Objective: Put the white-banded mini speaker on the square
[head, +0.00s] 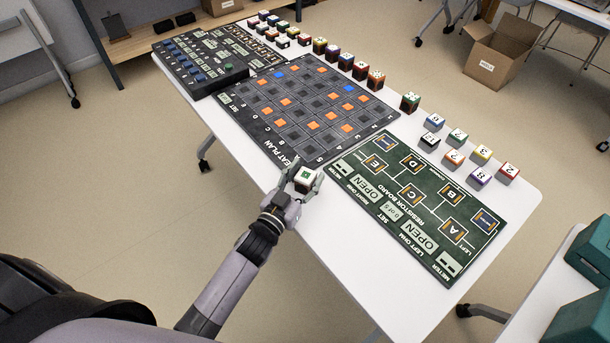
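A small white cube with a green patch on its top (306,176) is between the fingers of my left gripper (303,183), at the near edge of the white table. The fingers look closed on its sides; I cannot tell whether it touches the table. It looks like the white-banded mini speaker, though its band is not clear. The dark seat plan board (262,128) lies beyond the gripper, with a grid of grey, orange and a few blue squares. Which square is meant does not show. My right gripper is not in view.
A green resistor board (446,270) lies right of the gripper.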

